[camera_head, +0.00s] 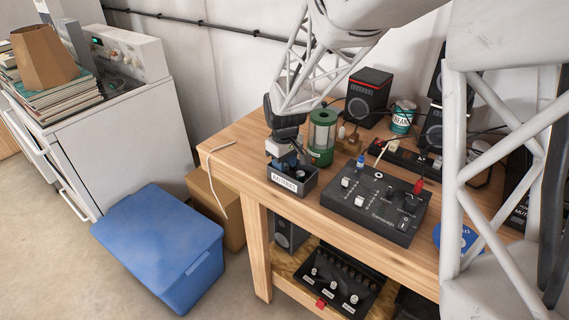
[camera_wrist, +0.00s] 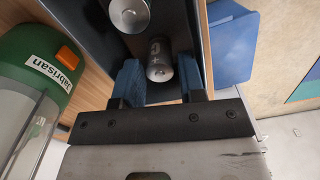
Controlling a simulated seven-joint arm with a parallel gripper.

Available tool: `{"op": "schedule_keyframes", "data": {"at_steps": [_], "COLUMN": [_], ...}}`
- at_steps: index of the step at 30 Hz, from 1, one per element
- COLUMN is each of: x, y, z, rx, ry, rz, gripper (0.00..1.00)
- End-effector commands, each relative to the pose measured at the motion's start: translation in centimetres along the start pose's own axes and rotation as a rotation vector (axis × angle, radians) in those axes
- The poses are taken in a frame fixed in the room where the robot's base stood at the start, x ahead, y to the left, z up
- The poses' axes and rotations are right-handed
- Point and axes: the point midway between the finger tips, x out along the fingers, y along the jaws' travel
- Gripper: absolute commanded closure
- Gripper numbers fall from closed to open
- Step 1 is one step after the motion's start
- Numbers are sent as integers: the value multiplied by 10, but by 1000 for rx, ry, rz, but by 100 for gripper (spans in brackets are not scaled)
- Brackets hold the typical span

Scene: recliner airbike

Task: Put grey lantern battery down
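A dark box labelled as batteries (camera_head: 293,184) stands at the left end of the wooden workbench. My gripper (camera_head: 288,167) points down into this box, its blue fingertips low inside. In the wrist view my gripper (camera_wrist: 162,82) straddles a grey cylindrical battery (camera_wrist: 159,62) inside the box. The fingers look apart, with a small gap on the battery's right side; contact on the left cannot be told. A second silver cylinder (camera_wrist: 130,14) lies beyond it in the box. Neither battery shows clearly in the head view.
A green-capped clear canister (camera_head: 322,137) stands close behind the box, also in the wrist view (camera_wrist: 38,80). A black control panel (camera_head: 376,203) with knobs is right of the box. A blue lidded bin (camera_head: 160,245) stands on the floor at left.

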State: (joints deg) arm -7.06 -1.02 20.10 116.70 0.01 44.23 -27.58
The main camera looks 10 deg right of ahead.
Motion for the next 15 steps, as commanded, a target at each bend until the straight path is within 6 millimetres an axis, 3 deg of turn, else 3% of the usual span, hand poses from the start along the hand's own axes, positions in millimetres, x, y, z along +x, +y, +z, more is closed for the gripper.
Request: {"op": "schedule_keyframes", "data": {"at_steps": [8, 15], "x": [-18, -54], "y": [0, 0], "z": [0, 0], "rx": [0, 0], "ry": [1, 3], "rz": [0, 2], "gripper": [63, 63]}}
